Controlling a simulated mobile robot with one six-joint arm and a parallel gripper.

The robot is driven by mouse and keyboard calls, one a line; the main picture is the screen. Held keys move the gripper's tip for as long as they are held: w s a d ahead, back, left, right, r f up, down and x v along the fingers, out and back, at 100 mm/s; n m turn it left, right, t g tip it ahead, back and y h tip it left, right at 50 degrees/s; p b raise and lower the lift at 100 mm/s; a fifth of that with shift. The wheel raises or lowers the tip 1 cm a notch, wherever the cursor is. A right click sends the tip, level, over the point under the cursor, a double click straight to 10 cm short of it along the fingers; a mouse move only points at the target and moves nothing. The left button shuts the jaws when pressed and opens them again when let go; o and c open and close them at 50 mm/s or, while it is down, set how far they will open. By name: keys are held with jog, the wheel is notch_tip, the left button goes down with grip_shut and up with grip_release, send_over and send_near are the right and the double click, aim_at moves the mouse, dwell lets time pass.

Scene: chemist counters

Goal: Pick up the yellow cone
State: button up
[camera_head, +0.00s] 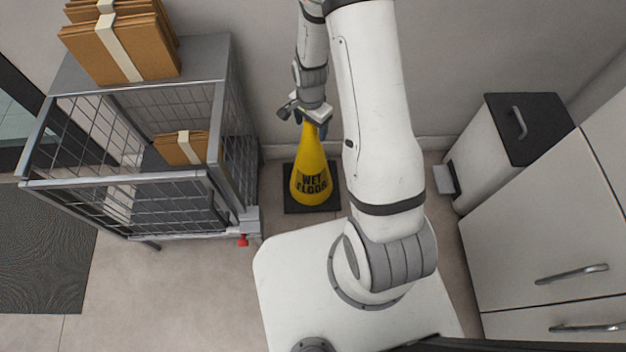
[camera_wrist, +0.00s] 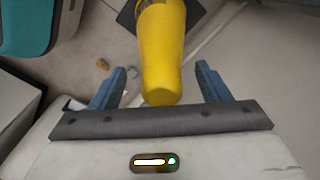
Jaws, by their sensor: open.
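The yellow cone (camera_head: 312,172) stands upright on its black square base (camera_head: 290,203) on the floor, against the back wall. Black lettering on it reads "WET FLOOR". My gripper (camera_head: 311,120) is at the top of the cone in the head view. In the wrist view the cone (camera_wrist: 162,60) reaches down between the two blue fingers of my gripper (camera_wrist: 162,82), with a visible gap on each side. The fingers are open and not closed on it. In the head view the gripper partly hides the cone's tip.
A grey wire cage trolley (camera_head: 222,135) with brown parcels (camera_head: 120,48) stands left of the cone. A white pedal bin (camera_head: 478,160) with a black lid and white drawers (camera_head: 545,250) are on the right. A dark mat (camera_head: 40,250) lies at the far left.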

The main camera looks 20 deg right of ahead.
jog(key=shift+f, duration=0.75)
jog(key=shift+c, duration=0.2)
grip_shut()
jog(key=shift+r, duration=0.1)
